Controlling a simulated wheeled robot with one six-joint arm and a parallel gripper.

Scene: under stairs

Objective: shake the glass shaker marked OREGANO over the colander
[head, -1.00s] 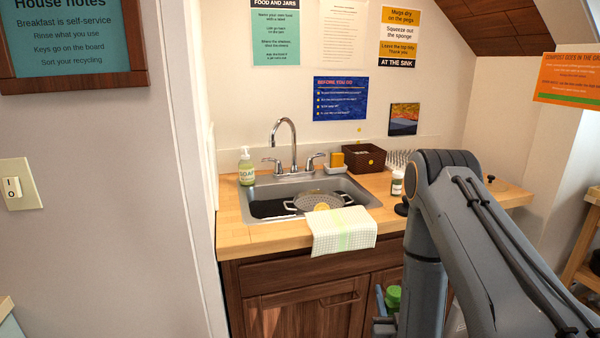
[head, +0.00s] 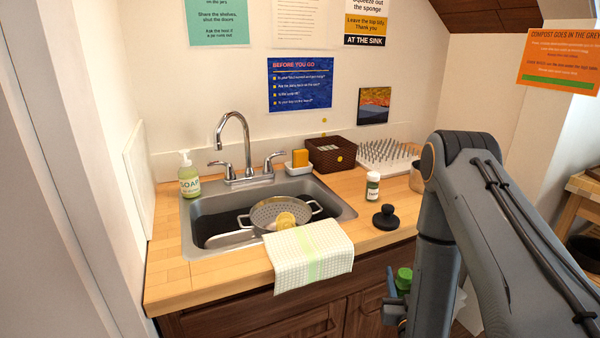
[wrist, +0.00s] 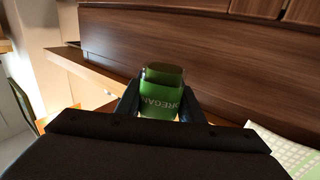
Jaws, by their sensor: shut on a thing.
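My gripper (wrist: 158,103) is shut on the green glass shaker (wrist: 163,77) in the wrist view, one finger on each side. In the head view the green shaker (head: 404,274) shows low at the right, beside my arm and in front of the cabinet, below counter height. The grey colander (head: 268,213) sits in the sink at the left of my arm, with a yellow round thing in it. The shaker is well apart from the colander.
A checked towel (head: 308,252) hangs over the counter's front edge before the sink (head: 338,205). A small labelled jar (head: 373,190) and a black knobbed thing (head: 386,219) stand right of the sink. The faucet (head: 246,150) rises behind the colander.

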